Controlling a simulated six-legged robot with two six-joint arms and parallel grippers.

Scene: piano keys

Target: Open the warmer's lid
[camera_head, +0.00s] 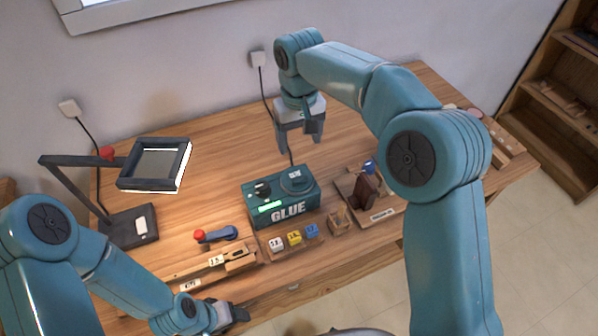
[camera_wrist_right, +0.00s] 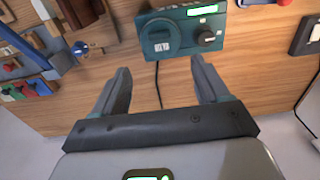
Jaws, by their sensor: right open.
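The warmer (camera_head: 262,212) is a teal box marked GLUE, standing on the wooden bench near its front middle. Its round teal lid (camera_head: 296,181) is on the right part of the top and looks closed; a black knob (camera_head: 262,189) is to the left of it. In the right wrist view the warmer (camera_wrist_right: 188,50) is ahead with its lid (camera_wrist_right: 160,38) just beyond my fingertips. My right gripper (camera_head: 300,140) is open and empty, above and behind the warmer, apart from the lid; its fingers (camera_wrist_right: 160,72) are spread. My left gripper (camera_head: 232,316) is low at the front edge; its jaws are unclear.
A lamp with a square head (camera_head: 155,165) stands at left. In front are a small tray of labelled blocks (camera_head: 293,239), a wooden tool holder (camera_head: 215,262) and a red-tipped blue tool (camera_head: 216,235). A wooden stand (camera_head: 367,190) is right of the warmer. A cord runs behind it.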

